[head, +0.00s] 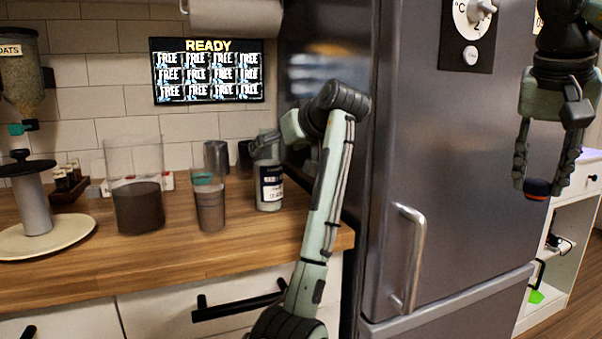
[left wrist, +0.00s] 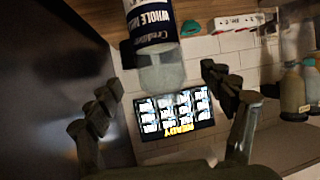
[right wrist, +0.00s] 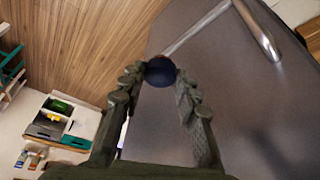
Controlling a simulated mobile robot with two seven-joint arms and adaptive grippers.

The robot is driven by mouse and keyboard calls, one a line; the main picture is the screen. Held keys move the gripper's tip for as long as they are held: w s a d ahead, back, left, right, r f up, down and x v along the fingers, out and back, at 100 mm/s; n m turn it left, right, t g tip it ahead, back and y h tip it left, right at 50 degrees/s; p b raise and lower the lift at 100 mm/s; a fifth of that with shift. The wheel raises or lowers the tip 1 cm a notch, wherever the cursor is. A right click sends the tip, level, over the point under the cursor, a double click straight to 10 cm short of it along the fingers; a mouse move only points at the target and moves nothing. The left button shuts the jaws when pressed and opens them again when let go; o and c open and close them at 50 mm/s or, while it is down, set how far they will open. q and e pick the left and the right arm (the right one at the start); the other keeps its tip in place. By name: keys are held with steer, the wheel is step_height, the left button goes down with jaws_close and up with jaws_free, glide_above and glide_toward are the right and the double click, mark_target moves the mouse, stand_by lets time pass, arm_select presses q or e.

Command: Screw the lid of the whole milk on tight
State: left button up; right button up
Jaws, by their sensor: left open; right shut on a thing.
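The whole milk bottle (head: 269,187) stands upright on the wooden counter near the fridge. In the left wrist view the bottle (left wrist: 152,28) appears upside down, with its dark label and a pale, uncapped-looking top. My left gripper (head: 266,147) is open near the bottle's top; contact cannot be told. Its fingers are spread wide in the left wrist view (left wrist: 158,82). My right gripper (head: 535,187) is shut on a dark blue lid (head: 537,188) with an orange edge, in front of the fridge's right side. The lid (right wrist: 160,70) sits between the fingertips in the right wrist view.
A tumbler (head: 209,205) and a wide container (head: 137,205) stand left of the bottle. A plate (head: 88,228) with a stand is further left. The fridge (head: 450,170) rises between my two grippers. A white shelf unit (head: 560,250) is at right.

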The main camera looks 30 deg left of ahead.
arm_select(q)
steer(key=shift+w+a, duration=0.25)
steer(key=shift+a, duration=0.3)
steer(key=p+x, duration=0.1)
steer(key=x, duration=0.3)
steer(key=shift+a, duration=0.15)
steer(key=shift+w, duration=0.1)
steer(key=shift+c, duration=0.6)
steer(key=shift+r, duration=0.15)
jaws_close()
steer(key=shift+r, duration=0.15)
steer(key=shift+r, duration=4.9)
